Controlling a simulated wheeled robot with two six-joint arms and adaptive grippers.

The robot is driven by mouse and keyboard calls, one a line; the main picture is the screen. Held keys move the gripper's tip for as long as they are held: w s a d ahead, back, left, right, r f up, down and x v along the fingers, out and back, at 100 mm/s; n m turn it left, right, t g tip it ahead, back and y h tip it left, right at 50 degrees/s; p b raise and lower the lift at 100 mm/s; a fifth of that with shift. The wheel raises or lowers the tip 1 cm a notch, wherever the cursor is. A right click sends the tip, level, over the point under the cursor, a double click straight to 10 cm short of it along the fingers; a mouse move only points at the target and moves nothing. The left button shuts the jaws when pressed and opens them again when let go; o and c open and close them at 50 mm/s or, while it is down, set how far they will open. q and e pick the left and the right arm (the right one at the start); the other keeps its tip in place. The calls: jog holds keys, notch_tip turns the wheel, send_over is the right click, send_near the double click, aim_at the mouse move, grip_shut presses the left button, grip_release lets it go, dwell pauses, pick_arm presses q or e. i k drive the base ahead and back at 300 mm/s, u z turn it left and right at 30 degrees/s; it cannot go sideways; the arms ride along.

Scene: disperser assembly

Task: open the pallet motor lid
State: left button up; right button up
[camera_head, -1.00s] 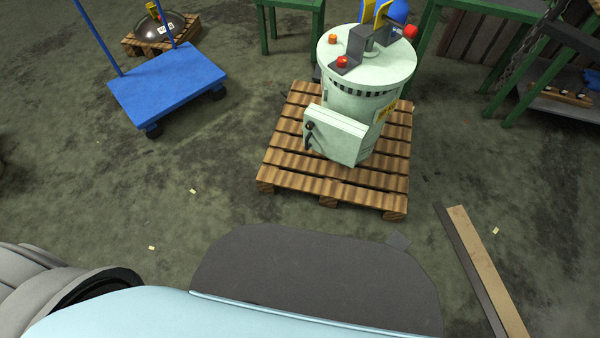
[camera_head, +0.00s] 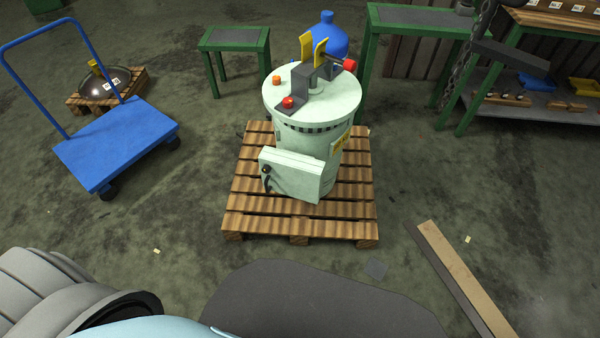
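The pallet motor (camera_head: 312,135) is a pale green upright cylinder on a wooden pallet (camera_head: 300,219), ahead of me. Its round flat lid (camera_head: 335,94) lies on top, seated on the body. A dark bracket (camera_head: 299,88) with yellow plates, a red knob (camera_head: 350,65) and a red button (camera_head: 288,103) is on the lid. A pale box (camera_head: 291,174) with a black handle (camera_head: 266,178) sticks out from the front of the body. Neither gripper is in view.
A blue cart (camera_head: 116,142) stands at left, with a metal dome (camera_head: 105,82) on a small pallet behind it. Green tables (camera_head: 235,40) stand at the back. Planks (camera_head: 464,278) lie on the floor at right. The floor before the pallet is mostly clear.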

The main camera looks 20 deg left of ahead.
aim_at(300, 180)
jog(key=z, duration=0.1)
jog(key=i, duration=0.85)
jog(key=u, duration=0.85)
jog(key=i, duration=0.45)
jog(key=u, duration=0.45)
